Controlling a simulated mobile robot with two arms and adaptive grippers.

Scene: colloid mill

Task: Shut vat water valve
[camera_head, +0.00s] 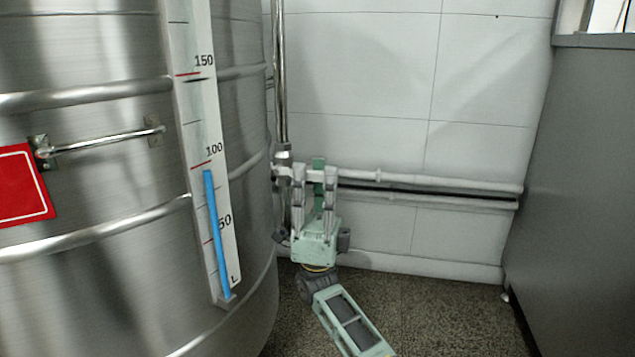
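The steel vat (110,195) fills the left side of the head view. A vertical steel pipe (280,80) runs down the wall beside it to a fitting (283,156) at a horizontal pipe. A green valve handle (319,163) stands upright at the pipe. My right gripper (315,172) comes up from below with its fingers on either side of the green handle. A gap shows at the left finger; contact at the right finger cannot be told. The fingers look open, and they partly hide the handle and the valve body. My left gripper is not in view.
The vat carries a level gauge (207,140) with a blue column near the 100 mark, a handle bar (105,139) and a red sign (20,185). White pipes (430,183) run along the tiled wall. A grey cabinet (580,180) stands right. The speckled floor (450,310) between is clear.

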